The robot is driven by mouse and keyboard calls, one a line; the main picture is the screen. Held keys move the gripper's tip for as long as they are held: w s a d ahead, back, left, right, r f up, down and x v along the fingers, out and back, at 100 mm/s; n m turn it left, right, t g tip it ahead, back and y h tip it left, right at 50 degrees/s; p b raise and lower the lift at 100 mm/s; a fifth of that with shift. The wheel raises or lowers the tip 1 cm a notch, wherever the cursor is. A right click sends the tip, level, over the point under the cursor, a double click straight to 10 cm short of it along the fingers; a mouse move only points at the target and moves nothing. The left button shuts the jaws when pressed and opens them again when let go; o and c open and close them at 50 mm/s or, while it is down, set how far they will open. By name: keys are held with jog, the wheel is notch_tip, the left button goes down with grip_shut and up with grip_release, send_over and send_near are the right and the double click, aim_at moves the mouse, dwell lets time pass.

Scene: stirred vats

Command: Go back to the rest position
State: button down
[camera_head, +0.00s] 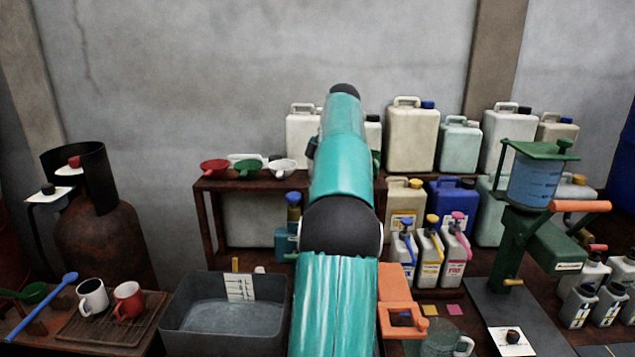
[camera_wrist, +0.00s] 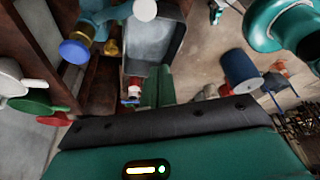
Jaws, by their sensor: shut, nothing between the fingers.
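My teal arm rises up the middle of the head view, bending away toward the wall, and hides its own far end there. In the wrist view, my gripper (camera_wrist: 165,122) shows as a teal body with a dark bolted edge and a small lit indicator along the bottom. It is shut and I see nothing held. The fingertips are not clear. It hangs above the bench, with a grey basin and several vessels in the scene beyond.
A grey basin (camera_head: 200,312) stands left of my arm. A shelf with funnels and jugs (camera_head: 413,137) stands behind it. A green press (camera_head: 535,225) with an orange handle is at right. A rusty cylinder (camera_head: 100,245) and two mugs are at left. Open air is above the shelf.

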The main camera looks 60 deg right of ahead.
jog(key=shift+s+d+r, duration=0.1)
jog(key=shift+d+r, duration=0.05)
jog(key=shift+r, duration=0.15)
jog(key=shift+s, duration=0.1)
dwell(0.3)
jog(key=w+a+r+m+h, duration=0.1)
jog(key=w+a+m, duration=0.1)
jog(key=w+a, duration=0.65)
jog(key=w+a+r+m+h, duration=0.15)
jog(key=w+a, duration=0.25)
jog(key=a, duration=0.9)
jog(key=a+f+m, duration=0.2)
jog(key=a+m, duration=0.1)
jog(key=a, duration=1.3)
jog(key=s+a+f+m+t, duration=0.1)
jog(key=s+a+f, duration=0.4)
jog(key=a, duration=0.3)
jog(key=s+a+f+m+t, duration=0.2)
jog(key=s+a+f, duration=0.3)
jog(key=a+f, duration=0.2)
jog(key=shift+s+a, duration=0.3)
jog(key=shift+a, duration=0.8)
